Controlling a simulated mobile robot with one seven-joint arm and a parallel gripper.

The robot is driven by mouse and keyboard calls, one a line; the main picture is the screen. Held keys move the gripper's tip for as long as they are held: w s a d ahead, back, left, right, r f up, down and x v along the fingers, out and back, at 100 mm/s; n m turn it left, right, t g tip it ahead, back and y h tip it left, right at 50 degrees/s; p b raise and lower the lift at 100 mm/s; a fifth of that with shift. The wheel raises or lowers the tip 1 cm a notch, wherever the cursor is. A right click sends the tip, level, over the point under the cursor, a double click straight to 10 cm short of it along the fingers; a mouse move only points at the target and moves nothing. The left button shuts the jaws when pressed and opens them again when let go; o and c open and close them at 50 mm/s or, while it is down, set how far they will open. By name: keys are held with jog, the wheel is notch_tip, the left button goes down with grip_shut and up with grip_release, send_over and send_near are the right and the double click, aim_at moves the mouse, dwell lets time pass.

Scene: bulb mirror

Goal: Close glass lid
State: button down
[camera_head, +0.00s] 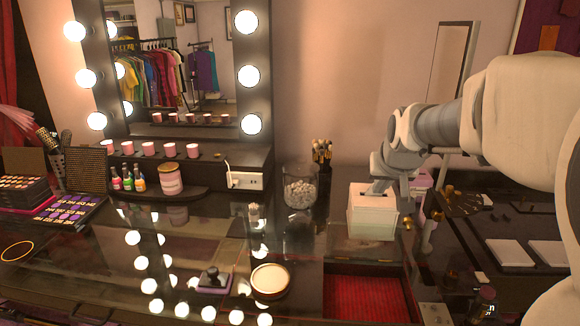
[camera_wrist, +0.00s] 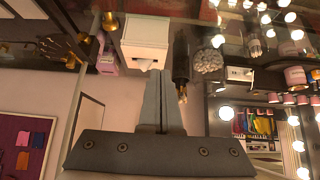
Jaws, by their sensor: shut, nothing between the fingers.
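A clear glass panel (camera_head: 345,238) shows in the dark vanity top in the head view, behind a red-lined compartment (camera_head: 370,298). I cannot tell whether this panel is the lid, or how far it is open. A round glass jar (camera_head: 300,188) of white balls stands behind and left of the panel; it shows no clear lid. My gripper (camera_head: 376,190) is at the white tissue box (camera_head: 373,218). In the wrist view my gripper (camera_wrist: 162,78) is shut and empty, its tips close to the tissue box (camera_wrist: 146,40). Contact is unclear.
A brush holder (camera_head: 322,160) stands beside the jar. A lit mirror (camera_head: 185,75) rises at the back left. A round powder compact (camera_head: 270,280) lies at the front. Makeup palettes (camera_head: 68,212) lie at left. A small dark bottle (camera_head: 484,302) stands at front right.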

aim_at(371, 225)
jog(key=w+f, duration=0.1)
jog(key=f, duration=0.1)
jog(key=w+f, duration=0.1)
jog(key=f, duration=0.2)
jog(key=w+f, duration=0.1)
jog(key=f, duration=0.2)
jog(key=shift+w+d+p, duration=0.25)
jog(key=shift+d+p, duration=0.05)
jog(key=shift+p, duration=0.1)
jog(key=shift+s+a+f, duration=0.15)
jog(key=shift+s+f, duration=0.2)
jog(key=shift+s, duration=0.35)
jog(key=shift+f+b, duration=0.2)
jog(key=shift+b, duration=0.2)
